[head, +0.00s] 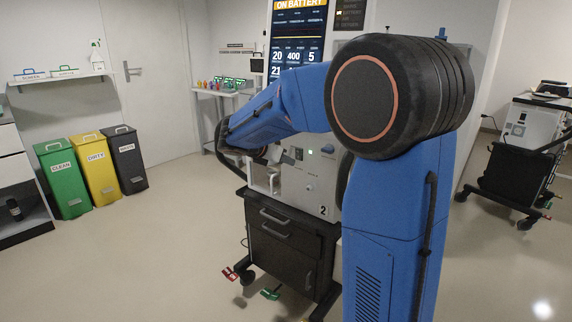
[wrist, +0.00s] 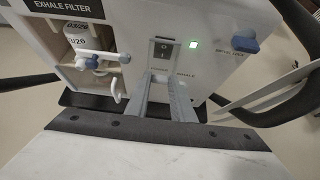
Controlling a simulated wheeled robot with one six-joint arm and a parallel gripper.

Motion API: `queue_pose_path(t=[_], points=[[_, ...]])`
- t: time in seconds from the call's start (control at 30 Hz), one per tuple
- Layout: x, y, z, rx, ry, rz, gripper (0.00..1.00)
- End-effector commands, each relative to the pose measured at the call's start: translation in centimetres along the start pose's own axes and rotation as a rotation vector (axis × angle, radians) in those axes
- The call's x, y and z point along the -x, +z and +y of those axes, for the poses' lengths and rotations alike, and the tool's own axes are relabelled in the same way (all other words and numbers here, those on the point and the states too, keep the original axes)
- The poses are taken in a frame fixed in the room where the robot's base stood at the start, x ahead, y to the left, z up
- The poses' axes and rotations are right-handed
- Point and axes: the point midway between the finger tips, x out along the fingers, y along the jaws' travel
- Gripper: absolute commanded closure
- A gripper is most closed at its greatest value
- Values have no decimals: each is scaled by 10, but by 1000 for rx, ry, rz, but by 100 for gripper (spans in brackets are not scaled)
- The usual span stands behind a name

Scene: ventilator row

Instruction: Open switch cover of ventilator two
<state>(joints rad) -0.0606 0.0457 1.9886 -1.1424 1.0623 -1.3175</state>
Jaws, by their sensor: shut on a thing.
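Ventilator two (head: 318,187), a pale unit marked "2", stands on a dark drawer cart behind my arm. In the wrist view its front panel (wrist: 215,65) shows a dark rocker switch (wrist: 163,48) beside a lit green lamp (wrist: 193,44). My gripper (wrist: 163,84) is shut at the lower edge of this switch, its two fingers close together on the switch cover. The cover itself is hardly visible between the fingertips, so its angle cannot be told. In the head view my gripper (head: 274,155) is in front of the panel, partly hidden by my arm.
Left of the switch is the exhale filter bay (wrist: 88,55) with a white hook-shaped part. Green, yellow and dark bins (head: 92,170) stand far left; open floor lies between.

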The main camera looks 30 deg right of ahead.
Motion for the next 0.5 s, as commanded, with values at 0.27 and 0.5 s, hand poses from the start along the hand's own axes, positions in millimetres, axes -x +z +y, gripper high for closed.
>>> queue_pose_path(t=[0.27,0.5], points=[[12,16,0,-7,1,245,100],[19,30,0,-8,0,460,100]])
